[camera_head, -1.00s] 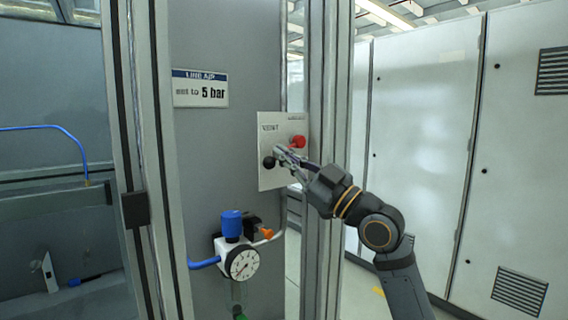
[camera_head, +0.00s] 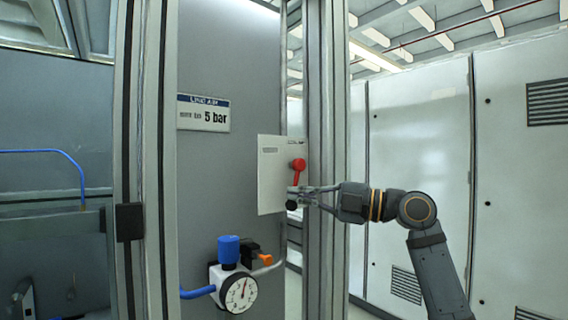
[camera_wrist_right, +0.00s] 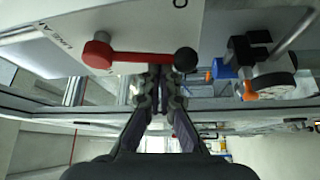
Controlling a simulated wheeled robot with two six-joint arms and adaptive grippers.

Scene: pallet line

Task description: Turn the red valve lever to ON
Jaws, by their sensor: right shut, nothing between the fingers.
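The red valve lever (camera_head: 298,165) is on a pale plate (camera_head: 270,180) fixed to the grey panel. Its red hub is at the top and its arm points down to a black ball knob (camera_head: 291,205). In the wrist view the red lever (camera_wrist_right: 140,57) runs across the plate to its knob (camera_wrist_right: 186,60). My right gripper (camera_head: 300,191) is shut and empty, close to the lever near the knob. In the wrist view its fingertips (camera_wrist_right: 157,76) are just below the lever arm; I cannot tell whether they touch it. My left gripper is out of view.
A regulator with a blue cap (camera_head: 228,249) and a round gauge (camera_head: 239,293) is below the plate. An upright metal post (camera_head: 325,110) stands beside the panel. Pale cabinets (camera_head: 420,130) stand to the right. A "5 bar" sign (camera_head: 203,114) is above.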

